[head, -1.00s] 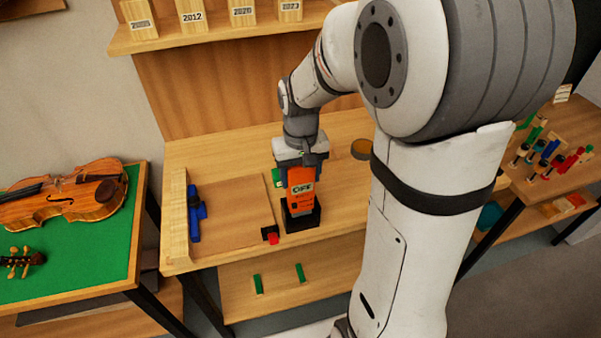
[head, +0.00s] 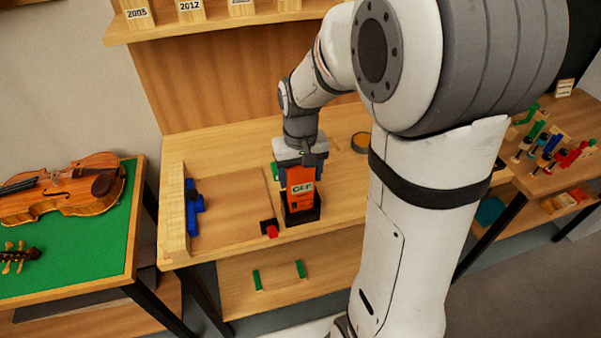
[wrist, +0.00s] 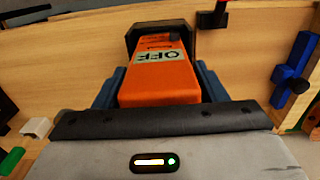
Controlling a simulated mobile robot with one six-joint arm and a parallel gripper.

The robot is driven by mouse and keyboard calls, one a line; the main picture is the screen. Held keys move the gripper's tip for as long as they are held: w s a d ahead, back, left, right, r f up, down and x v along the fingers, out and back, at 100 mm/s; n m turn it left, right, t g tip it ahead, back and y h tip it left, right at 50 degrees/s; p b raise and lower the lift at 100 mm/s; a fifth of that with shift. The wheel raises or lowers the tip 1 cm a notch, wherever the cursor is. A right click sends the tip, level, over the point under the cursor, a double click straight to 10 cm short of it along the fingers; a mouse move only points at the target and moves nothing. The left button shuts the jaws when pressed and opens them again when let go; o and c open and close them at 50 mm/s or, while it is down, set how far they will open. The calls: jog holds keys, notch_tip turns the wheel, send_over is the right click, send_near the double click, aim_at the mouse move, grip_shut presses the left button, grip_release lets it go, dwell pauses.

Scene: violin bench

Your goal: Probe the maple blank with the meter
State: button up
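The orange meter (head: 300,190) stands upright in a black holder (head: 302,214) on the bench, its display reading OFF. My gripper (wrist: 162,85) is over it from above, its blue fingers close against both sides of the meter with no clear gap. The meter also shows in the wrist view (wrist: 155,88). A flat brown board (head: 235,205) lies left of the holder, and a pale upright wooden piece (head: 173,215) stands at the bench's left end. I cannot tell which is the maple blank.
A blue tool (head: 193,210) lies beside the pale piece, and a red and black part (head: 269,228) sits at the board's front corner. A violin (head: 75,185) lies on a green-topped table at left. A shelf with year-marked blocks (head: 188,10) is above.

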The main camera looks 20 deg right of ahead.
jog(key=o, duration=0.3)
jog(key=shift+o, duration=0.2)
notch_tip(320, 180, up, 8)
jog(key=shift+f, duration=0.1)
jog(key=s+t, duration=0.3)
jog(key=s, duration=1.1)
jog(key=shift+d+r, duration=0.2)
jog(key=shift+d, duration=0.15)
